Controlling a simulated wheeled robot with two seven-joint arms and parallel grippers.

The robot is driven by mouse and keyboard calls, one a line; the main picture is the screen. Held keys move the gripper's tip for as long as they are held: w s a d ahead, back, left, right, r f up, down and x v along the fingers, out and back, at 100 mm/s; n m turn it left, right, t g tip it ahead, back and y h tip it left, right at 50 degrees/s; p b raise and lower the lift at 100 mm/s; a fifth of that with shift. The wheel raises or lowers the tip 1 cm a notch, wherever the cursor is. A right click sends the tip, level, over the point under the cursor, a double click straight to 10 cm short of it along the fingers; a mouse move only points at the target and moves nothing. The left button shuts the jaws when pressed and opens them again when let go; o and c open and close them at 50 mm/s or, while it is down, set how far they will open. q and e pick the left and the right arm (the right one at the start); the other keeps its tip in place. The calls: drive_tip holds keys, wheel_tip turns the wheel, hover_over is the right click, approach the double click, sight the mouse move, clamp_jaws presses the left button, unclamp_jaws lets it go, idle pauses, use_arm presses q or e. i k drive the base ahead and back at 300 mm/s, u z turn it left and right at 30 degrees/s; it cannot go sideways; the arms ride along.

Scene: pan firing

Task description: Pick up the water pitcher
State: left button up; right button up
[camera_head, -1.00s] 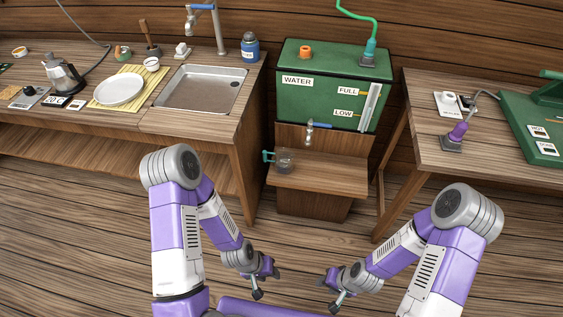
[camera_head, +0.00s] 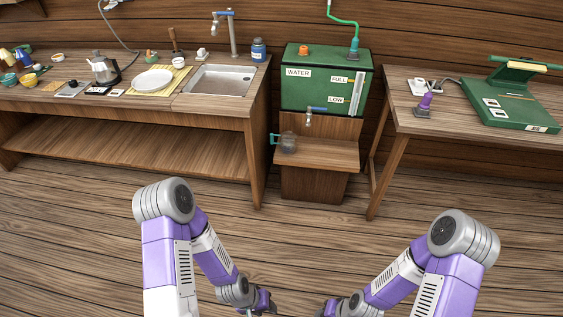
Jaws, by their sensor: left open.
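The water pitcher (camera_head: 288,143) is a small clear vessel with a teal handle on its left side. It stands upright on the wooden step (camera_head: 318,154) below the tap (camera_head: 309,116) of the green water tank (camera_head: 325,89). My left gripper (camera_head: 262,306) is low at the bottom edge, open and well apart from the pitcher. My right gripper (camera_head: 325,309) is at the bottom edge too, partly cut off. Its jaws do not show clearly, and it is also far from the pitcher.
A counter with a sink (camera_head: 217,80), a white plate (camera_head: 153,80) and a kettle (camera_head: 105,68) stands at the left. A table (camera_head: 440,125) with a green device (camera_head: 510,100) stands at the right. The wooden floor (camera_head: 300,235) before the step is clear.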

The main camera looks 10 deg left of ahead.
sight(287, 143)
drive_tip(key=u, duration=0.7)
drive_tip(key=i, duration=0.4)
drive_tip(key=u, duration=0.7)
drive_tip(key=i, duration=0.9)
drive_tip(key=z, duration=0.7)
drive_tip(key=i, duration=1.2)
drive_tip(key=z, duration=0.25)
